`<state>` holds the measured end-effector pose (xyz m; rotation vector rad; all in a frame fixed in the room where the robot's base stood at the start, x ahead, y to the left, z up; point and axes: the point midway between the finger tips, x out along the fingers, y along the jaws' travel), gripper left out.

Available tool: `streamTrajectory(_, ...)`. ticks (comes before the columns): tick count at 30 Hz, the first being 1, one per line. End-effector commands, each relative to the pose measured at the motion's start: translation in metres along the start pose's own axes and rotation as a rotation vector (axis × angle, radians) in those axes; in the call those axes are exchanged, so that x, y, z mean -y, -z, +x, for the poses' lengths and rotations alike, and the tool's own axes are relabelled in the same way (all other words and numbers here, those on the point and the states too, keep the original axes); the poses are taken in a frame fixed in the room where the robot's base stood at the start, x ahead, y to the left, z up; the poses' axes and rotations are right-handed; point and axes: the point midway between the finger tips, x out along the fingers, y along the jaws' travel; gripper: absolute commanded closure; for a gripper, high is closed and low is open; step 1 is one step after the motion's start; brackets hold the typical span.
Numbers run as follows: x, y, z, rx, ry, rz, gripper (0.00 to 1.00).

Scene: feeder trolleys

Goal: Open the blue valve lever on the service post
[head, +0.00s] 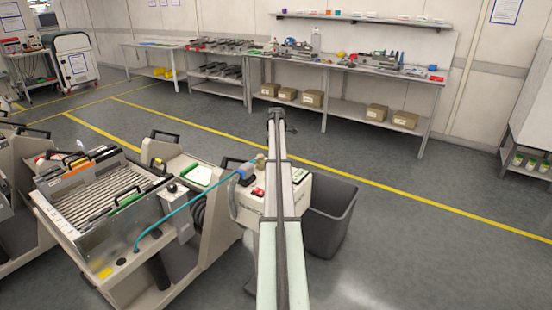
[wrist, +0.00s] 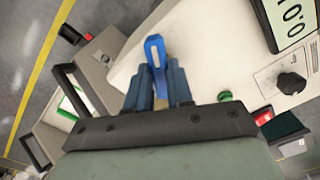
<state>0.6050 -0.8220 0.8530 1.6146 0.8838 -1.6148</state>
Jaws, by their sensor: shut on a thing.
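The blue valve lever (wrist: 154,48) shows in the wrist view, pointing up and slightly left over the white face of the service post (wrist: 205,50). My gripper (wrist: 159,67) has its two blue-grey fingers on either side of the lever and is shut on it. The lever's far end sticks out past the fingertips; its base is hidden by the gripper. In the head view the post's white box (head: 300,190) stands right of the trolley, partly behind my arm.
On the post are a display (wrist: 288,20), a black knob (wrist: 291,83) and a green button (wrist: 225,96). A teal hose (head: 185,208) runs from the feeder trolley (head: 85,245) to the post. A grey bin (head: 335,225) stands right of it. The floor beyond is clear.

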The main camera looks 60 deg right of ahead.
Motion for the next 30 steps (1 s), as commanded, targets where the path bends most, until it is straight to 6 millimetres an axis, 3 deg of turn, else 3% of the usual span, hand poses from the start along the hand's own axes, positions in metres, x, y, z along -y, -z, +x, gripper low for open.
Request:
streamTrajectory(14,0.0001,0.0,-0.0002,0.0,0.0,-0.02,1.0)
streamTrajectory(30,0.0002,0.0,-0.0003,0.0,0.0,-0.543,1.0)
